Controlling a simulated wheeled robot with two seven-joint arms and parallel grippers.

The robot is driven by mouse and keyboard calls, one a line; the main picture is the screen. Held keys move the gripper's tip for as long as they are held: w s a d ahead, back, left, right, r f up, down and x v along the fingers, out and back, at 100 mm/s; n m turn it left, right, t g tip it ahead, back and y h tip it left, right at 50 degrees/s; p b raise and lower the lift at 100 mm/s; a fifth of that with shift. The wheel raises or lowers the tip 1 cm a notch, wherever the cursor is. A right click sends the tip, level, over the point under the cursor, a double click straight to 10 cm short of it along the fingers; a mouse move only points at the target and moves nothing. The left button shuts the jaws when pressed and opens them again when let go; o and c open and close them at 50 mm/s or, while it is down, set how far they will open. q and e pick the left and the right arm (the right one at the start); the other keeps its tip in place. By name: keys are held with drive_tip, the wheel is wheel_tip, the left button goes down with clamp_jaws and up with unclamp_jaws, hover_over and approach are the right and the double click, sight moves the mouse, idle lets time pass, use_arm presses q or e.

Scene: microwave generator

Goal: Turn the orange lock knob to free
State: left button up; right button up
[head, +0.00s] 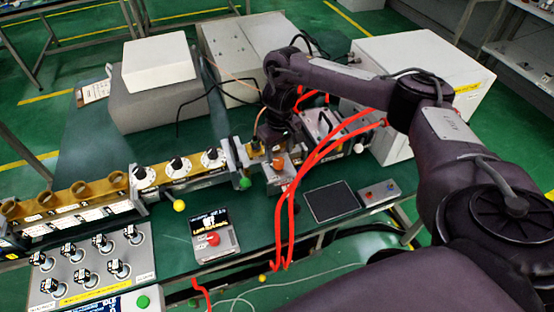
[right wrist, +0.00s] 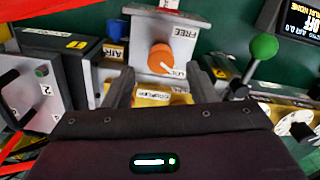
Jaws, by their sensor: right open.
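The orange lock knob (right wrist: 160,58) sits on a grey panel in the right wrist view. A FREE label is above it and a partly readable label, seemingly LOCK, is at its lower right. The knob's white mark points to the lower right, toward that lower label. My right gripper (right wrist: 165,88) is open, its dark fingers to either side below the knob, with no visible contact. In the head view my right gripper (head: 277,145) points down over the bench, and an orange part (head: 278,163) shows just below it. My left gripper is not in view.
A green ball-topped lever (right wrist: 264,46) stands right of the knob. A blue knob (right wrist: 117,27) marked AIR is at its left. Red cables (head: 290,200) loop in front of the gripper. A dial row (head: 178,165) and a small display box (head: 214,235) stand to the left.

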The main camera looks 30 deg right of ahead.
sight(279, 160)
wheel_tip(279, 160, down, 4)
drive_tip(key=shift+r, duration=0.2)
drive_tip(key=shift+w+f, duration=0.1)
drive_tip(key=shift+f, duration=0.2)
drive_tip(key=shift+c, duration=0.6)
drive_tip(key=shift+f, duration=0.1)
drive_tip(key=c, duration=0.7)
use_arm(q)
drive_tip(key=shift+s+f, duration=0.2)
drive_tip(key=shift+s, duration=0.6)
use_arm(e)
drive_tip(key=shift+c, duration=0.8)
